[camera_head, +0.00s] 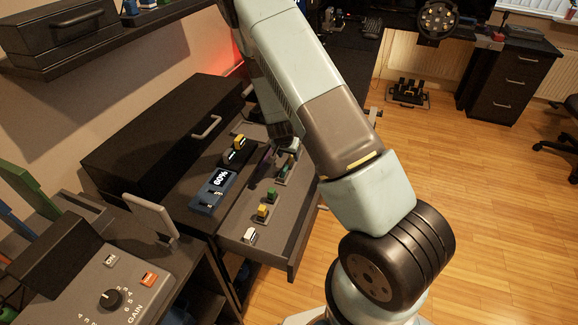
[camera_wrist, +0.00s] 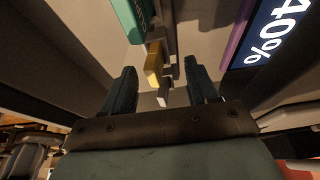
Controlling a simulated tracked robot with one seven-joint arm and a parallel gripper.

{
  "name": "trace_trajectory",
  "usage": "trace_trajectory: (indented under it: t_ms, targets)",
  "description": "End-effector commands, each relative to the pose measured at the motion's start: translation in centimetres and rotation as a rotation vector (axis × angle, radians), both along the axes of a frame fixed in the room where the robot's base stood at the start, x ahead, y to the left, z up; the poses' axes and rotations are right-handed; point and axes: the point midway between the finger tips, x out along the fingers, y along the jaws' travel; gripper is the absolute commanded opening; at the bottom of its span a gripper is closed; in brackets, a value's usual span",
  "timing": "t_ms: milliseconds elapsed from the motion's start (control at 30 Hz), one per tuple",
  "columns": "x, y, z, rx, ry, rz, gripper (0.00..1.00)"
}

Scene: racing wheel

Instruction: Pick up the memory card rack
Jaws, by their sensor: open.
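A small grey memory card rack (camera_head: 283,176) with upright cards lies in the open drawer, just below my gripper (camera_head: 284,146) in the head view. In the wrist view, a grey rack strip (camera_wrist: 170,50) carries a teal card (camera_wrist: 130,18), a yellow card (camera_wrist: 153,62) and a white card (camera_wrist: 163,96). My gripper (camera_wrist: 160,80) is open, with one finger on each side of the yellow and white cards. No contact is visible, and the palm hides part of the lower end. More green and yellow cards (camera_head: 264,209) stand nearer the drawer's front.
The open drawer (camera_head: 277,240) also holds a white item (camera_head: 249,235). A purple-edged device reading 40% (camera_wrist: 265,40) is close on the right in the wrist view.

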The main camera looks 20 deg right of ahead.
Motion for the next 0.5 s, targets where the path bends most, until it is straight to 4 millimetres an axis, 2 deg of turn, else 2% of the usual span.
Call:
trace_trajectory:
  t_ms: [233, 500]
  targets:
    - [0.7, -0.6, -3.1, -0.001, 0.002, -0.002, 0.58]
    - [1.1, -0.8, -4.0, 0.000, 0.001, -0.001, 0.58]
